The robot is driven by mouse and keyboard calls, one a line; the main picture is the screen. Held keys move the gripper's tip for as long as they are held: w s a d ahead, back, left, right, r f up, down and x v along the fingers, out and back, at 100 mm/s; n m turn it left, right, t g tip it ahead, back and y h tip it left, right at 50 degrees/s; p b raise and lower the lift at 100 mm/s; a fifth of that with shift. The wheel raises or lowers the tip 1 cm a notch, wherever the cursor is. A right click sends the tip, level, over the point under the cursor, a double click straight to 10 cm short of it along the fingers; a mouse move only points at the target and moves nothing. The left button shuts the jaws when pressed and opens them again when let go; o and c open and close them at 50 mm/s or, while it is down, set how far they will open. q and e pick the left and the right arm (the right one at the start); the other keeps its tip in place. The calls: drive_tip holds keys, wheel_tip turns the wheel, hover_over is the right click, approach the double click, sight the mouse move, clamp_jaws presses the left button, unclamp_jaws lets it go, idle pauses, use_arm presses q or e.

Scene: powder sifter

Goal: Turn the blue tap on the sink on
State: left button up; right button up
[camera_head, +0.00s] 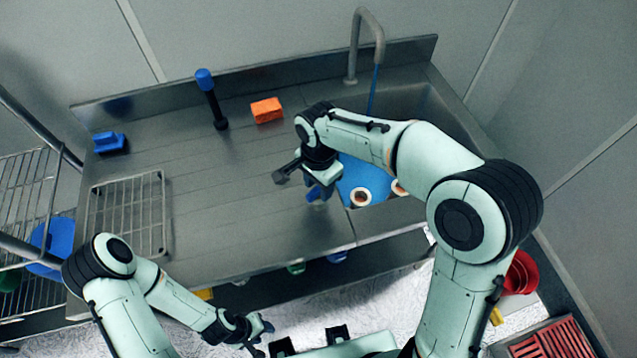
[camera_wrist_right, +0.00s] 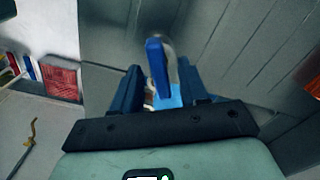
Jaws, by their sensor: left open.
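The sink's grey curved spout (camera_head: 362,35) rises at the back of the counter in the head view. A thin blue strip (camera_head: 373,90) hangs below its end; I cannot tell whether it is the tap or water. In the right wrist view a blue bar (camera_wrist_right: 157,66) stands upright beyond the gap between my fingers, in front of a grey curved pipe. My right gripper (camera_head: 318,190) is over the counter by the sink's left edge. Its fingers (camera_wrist_right: 160,88) are apart, with no visible contact with the bar. My left gripper (camera_head: 264,337) is open and empty, in front of the counter.
The sink basin (camera_head: 408,100) holds blue contents and two round cups. An orange sponge (camera_head: 267,110), a blue-topped dark post (camera_head: 212,97), a blue item (camera_head: 108,142) and a wire rack (camera_head: 128,215) are on the counter. Its middle is clear. My right arm hides part of the sink.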

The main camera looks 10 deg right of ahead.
sight(318, 188)
use_arm(q)
drive_tip(key=shift+w+r+p, duration=0.85)
drive_tip(key=shift+w+r, duration=0.05)
drive_tip(key=shift+r, duration=0.25)
use_arm(e)
wheel_tip(318, 188, up, 13)
drive_tip(key=shift+r, duration=0.2)
